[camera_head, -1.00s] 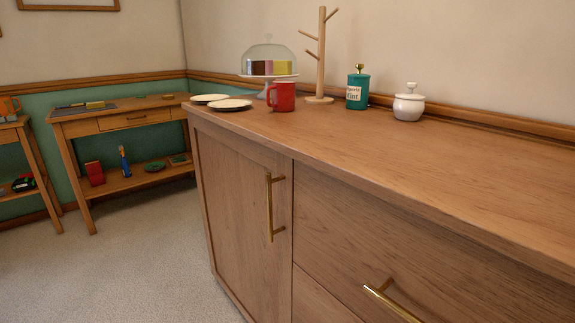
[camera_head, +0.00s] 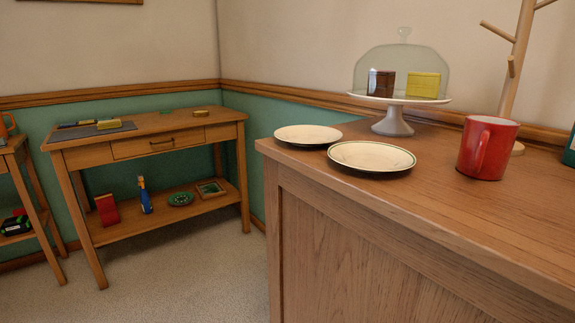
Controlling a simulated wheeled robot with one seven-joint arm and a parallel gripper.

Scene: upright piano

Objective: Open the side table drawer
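A wooden side table (camera_head: 82,158) stands against the green wall panelling at the left. Its drawer (camera_head: 128,151) is under the top, appears closed, and has a small dark handle (camera_head: 162,142) on its front. A grey mat with small items lies on the tabletop. The lower shelf holds a red object (camera_head: 107,210), a blue bottle-like object (camera_head: 145,198), a round green dish (camera_head: 181,199) and a small framed tray (camera_head: 210,189). My gripper is not in view.
A wooden cabinet (camera_head: 330,235) fills the right foreground, its corner jutting left. On it are two plates (camera_head: 372,156), a red mug (camera_head: 487,148), a domed cake stand (camera_head: 393,122) and a wooden mug tree (camera_head: 518,70). Another table (camera_head: 38,200) stands far left. Carpet (camera_head: 185,280) before the side table is clear.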

